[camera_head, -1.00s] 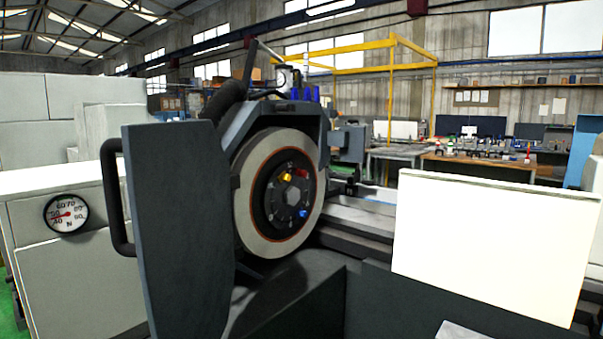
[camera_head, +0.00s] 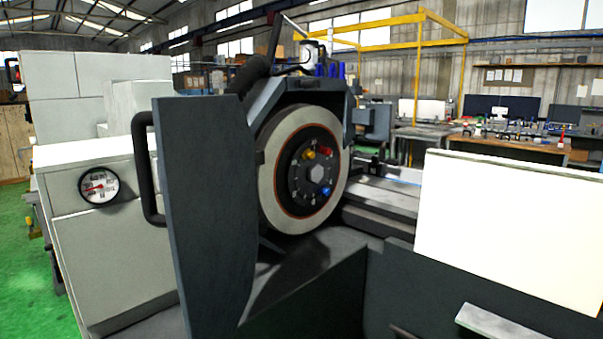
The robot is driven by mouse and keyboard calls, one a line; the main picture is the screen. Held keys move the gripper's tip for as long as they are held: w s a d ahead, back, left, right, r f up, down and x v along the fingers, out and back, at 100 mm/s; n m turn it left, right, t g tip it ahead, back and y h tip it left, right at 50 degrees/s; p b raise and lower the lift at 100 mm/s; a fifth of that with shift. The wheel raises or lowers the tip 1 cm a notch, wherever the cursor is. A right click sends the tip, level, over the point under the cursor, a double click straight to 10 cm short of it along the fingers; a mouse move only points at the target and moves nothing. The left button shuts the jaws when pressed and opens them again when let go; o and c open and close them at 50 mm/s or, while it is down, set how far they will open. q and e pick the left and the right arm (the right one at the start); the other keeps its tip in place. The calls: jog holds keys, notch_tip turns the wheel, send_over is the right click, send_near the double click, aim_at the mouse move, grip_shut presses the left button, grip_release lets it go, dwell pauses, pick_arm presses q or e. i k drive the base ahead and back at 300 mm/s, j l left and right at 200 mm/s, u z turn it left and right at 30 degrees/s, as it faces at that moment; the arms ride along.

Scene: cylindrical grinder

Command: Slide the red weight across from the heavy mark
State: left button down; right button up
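The red weight (camera_head: 326,148) sits at the upper right of the dark hub on the face of the grinding wheel (camera_head: 273,184). A yellow weight (camera_head: 309,154) is just left of it, and a blue weight (camera_head: 326,191) is at the lower right of the hub. A hex nut (camera_head: 317,174) is at the hub's centre. The heavy mark cannot be made out at this size. Neither of my grippers shows in the head view.
A dark guard door (camera_head: 210,200) with a black handle (camera_head: 146,170) stands open left of the wheel. A white panel (camera_head: 515,228) stands at the right. A dial gauge (camera_head: 99,186) is on the grey cabinet. Green floor (camera_head: 35,265) shows at the left.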

aim_at(325, 151)
jog(key=i+u, duration=0.1)
jog(key=u, duration=0.55)
jog(key=i+l+u, duration=0.6)
jog(key=k+l, duration=0.1)
